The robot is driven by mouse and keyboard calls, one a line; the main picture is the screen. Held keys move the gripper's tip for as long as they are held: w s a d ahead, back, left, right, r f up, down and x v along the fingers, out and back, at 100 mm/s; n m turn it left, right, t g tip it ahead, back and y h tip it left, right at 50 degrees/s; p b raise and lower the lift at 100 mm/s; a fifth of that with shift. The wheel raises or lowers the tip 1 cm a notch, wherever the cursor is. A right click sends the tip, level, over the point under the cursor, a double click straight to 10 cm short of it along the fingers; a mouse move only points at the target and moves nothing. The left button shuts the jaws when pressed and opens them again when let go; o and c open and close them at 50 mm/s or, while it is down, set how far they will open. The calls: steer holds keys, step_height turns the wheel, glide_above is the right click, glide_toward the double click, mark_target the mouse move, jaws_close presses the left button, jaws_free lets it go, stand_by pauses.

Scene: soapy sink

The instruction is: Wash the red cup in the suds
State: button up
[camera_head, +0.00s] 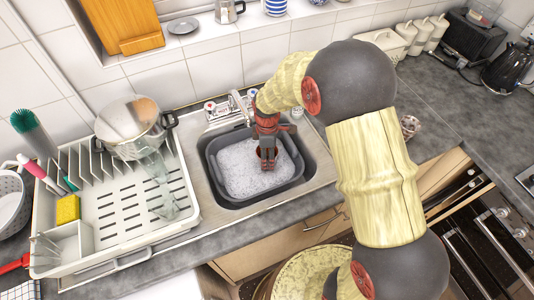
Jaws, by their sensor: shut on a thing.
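A dark grey basin (218,185) sits in the metal sink and holds white suds (243,168). My gripper (268,160) reaches down into the right part of the basin. It is shut on the red cup (259,156), which shows only as small red parts around the fingers. The cup is at or in the suds; how deep it sits cannot be told. My arm comes in from the right and hides part of the scene.
A white dish rack (130,242) stands left of the sink with a metal pot (135,125), glasses (162,185) and a yellow sponge (68,209). The tap (240,103) rises behind the basin. A black kettle (508,68) stands far right. The right counter has free room.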

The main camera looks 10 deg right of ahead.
steer(key=shift+f+b, duration=2.35)
steer(key=shift+f, duration=2.5)
steer(key=shift+d, duration=0.1)
